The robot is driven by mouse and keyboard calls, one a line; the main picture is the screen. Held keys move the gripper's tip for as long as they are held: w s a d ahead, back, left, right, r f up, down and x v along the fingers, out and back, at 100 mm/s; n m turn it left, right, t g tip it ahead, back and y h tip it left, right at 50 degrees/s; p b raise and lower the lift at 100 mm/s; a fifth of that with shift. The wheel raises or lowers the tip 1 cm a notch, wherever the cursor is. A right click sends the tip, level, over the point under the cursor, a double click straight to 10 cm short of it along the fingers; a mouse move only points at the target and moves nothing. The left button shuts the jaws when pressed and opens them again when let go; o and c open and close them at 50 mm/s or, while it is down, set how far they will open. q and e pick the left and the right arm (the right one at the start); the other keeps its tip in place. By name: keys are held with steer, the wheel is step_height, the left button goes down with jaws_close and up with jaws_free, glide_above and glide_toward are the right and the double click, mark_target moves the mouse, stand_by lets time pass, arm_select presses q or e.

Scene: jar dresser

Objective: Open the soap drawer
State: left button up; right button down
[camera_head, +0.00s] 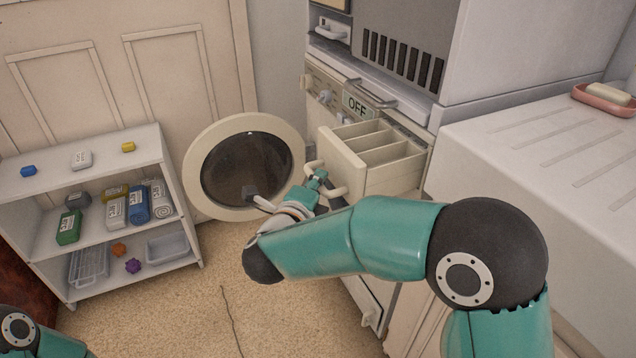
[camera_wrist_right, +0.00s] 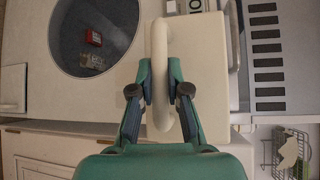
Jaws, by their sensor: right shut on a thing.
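The soap drawer (camera_head: 378,160) is a cream drawer with several compartments, pulled out from the front of the washing machine (camera_head: 328,92). Its rounded handle (camera_wrist_right: 160,60) shows in the wrist view on the drawer's front panel (camera_wrist_right: 200,50). My right gripper (camera_head: 318,178) is at the drawer front, with its fingers (camera_wrist_right: 161,93) closed around the handle. In the head view the arm hides part of the handle and drawer front. Of my left arm only a part shows at the bottom left; its gripper is out of view.
The round washer door (camera_head: 243,165) stands open left of the drawer. A white shelf (camera_head: 100,240) with bottles, towels and baskets stands at the left. A white counter (camera_head: 540,150) with a soap dish (camera_head: 603,100) is at the right.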

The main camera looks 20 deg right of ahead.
steer(key=c, duration=1.1)
jaws_free()
steer(key=shift+w+f, duration=0.15)
steer(key=shift+f, duration=0.05)
steer(key=shift+c, duration=0.2)
steer(key=shift+r, duration=0.1)
steer(key=v, duration=1.2)
